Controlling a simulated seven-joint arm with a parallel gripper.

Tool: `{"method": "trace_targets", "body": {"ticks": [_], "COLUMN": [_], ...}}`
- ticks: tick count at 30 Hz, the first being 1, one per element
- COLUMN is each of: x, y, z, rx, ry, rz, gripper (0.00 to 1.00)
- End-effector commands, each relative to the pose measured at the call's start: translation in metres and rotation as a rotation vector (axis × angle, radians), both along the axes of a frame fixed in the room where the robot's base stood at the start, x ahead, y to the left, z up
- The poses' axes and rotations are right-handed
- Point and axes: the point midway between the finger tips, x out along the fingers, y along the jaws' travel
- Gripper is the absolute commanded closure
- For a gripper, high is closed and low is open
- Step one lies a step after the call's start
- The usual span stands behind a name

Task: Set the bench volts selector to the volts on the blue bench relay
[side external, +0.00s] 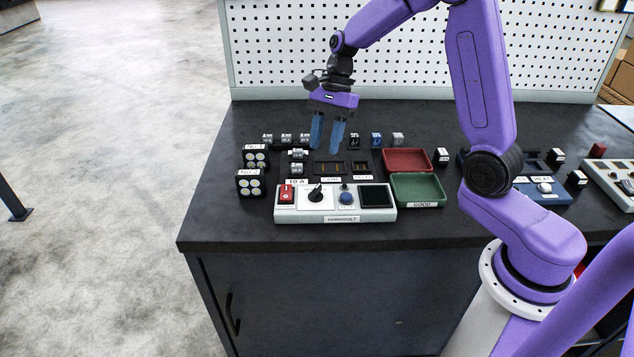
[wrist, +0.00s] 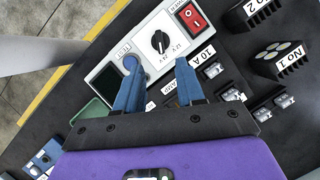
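The volts selector is a black rotary knob (side external: 316,194) on the pale bench tester (side external: 335,214). In the wrist view the knob (wrist: 160,42) shows a white pointer mark, with a 12 V and a 24 V label beside its dial. My gripper (side external: 327,142) hangs above the bench behind the tester, with its blue fingers apart and nothing between them. In the wrist view the open fingers (wrist: 157,74) lie just below the knob in the picture. A small blue relay (side external: 376,139) stands at the back of the bench, between a dark one and a grey one; its print is too small to read.
The tester also carries a red rocker switch (side external: 286,193), a blue button (side external: 347,197) and a dark screen (side external: 376,196). A red tray (side external: 407,150) and a green tray (side external: 440,190) stand to its right. Two black blocks, No 1 and No 2, stand left.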

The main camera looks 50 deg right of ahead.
Motion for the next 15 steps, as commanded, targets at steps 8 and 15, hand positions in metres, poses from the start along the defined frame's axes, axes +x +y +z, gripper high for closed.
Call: {"method": "trace_targets", "body": {"ticks": [8,15], "x": [-0.007,-0.010], "y": [0.020,0.033], "z": [-0.050,-0.083], "rx": [0.000,-0.001], "ry": [0.006,0.002], "rz": [0.002,0.002], "gripper": [0.62,0.62]}}
